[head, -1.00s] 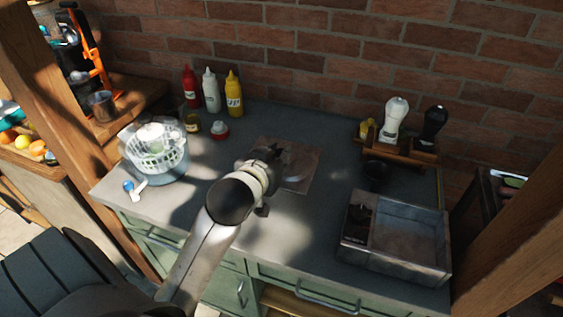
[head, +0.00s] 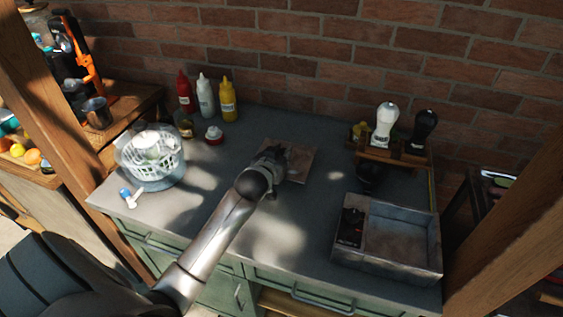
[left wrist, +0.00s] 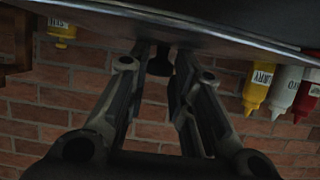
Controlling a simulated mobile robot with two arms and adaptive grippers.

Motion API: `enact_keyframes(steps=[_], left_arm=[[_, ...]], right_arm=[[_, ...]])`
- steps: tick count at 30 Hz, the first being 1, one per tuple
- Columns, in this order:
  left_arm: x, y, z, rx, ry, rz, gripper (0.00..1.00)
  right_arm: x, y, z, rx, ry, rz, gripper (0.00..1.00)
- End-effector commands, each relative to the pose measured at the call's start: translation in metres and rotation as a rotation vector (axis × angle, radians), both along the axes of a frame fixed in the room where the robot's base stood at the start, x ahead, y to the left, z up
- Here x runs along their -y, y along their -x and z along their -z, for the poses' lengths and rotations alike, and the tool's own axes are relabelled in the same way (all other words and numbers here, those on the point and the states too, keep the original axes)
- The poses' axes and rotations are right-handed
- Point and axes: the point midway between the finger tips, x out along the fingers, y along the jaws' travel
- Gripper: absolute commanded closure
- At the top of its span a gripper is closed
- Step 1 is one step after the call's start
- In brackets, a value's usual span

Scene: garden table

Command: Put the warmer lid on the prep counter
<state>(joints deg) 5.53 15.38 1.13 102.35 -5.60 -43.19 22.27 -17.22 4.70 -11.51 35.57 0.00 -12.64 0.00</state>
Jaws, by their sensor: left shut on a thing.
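The warmer lid (head: 298,166) is a square, brownish metal plate over the middle of the prep counter (head: 215,205). My left gripper (head: 275,158) is above it and hides its left part. In the left wrist view, the fingers (left wrist: 160,68) are closed around the lid's dark knob (left wrist: 158,60), and the lid's underlit metal edge (left wrist: 190,34) crosses the top. I cannot tell whether the lid touches the counter. The open warmer (head: 400,238), a grey metal box, stands at the counter's right. My right gripper is not in view.
Ketchup, white and mustard bottles (head: 228,100) stand at the back left. A salad spinner (head: 150,160) is at the left end. A wooden caddy (head: 395,155) with shakers stands at the back right. The counter is clear in front of the lid.

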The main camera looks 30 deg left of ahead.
Motion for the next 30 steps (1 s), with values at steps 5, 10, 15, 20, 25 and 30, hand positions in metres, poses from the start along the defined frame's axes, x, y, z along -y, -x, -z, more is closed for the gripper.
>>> enact_keyframes(steps=[5,10,15,20,25,30], left_arm=[[-0.003,-0.007,0.01,0.0,-0.001,0.0,1.0],[-0.002,-0.006,0.031,0.0,-0.001,0.001,1.0],[-0.002,-0.006,0.037,0.004,-0.002,0.002,1.0],[-0.002,-0.006,0.037,0.003,-0.001,0.001,1.0],[-0.002,-0.006,0.04,0.0,-0.001,0.001,0.7],[-0.002,-0.005,0.04,0.0,-0.001,0.001,0.57]], right_arm=[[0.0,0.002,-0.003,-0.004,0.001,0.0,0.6],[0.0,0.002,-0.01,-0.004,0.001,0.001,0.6],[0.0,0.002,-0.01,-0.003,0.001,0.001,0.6],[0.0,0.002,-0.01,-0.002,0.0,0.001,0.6],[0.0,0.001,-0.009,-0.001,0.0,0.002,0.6],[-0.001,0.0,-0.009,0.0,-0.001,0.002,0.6]])
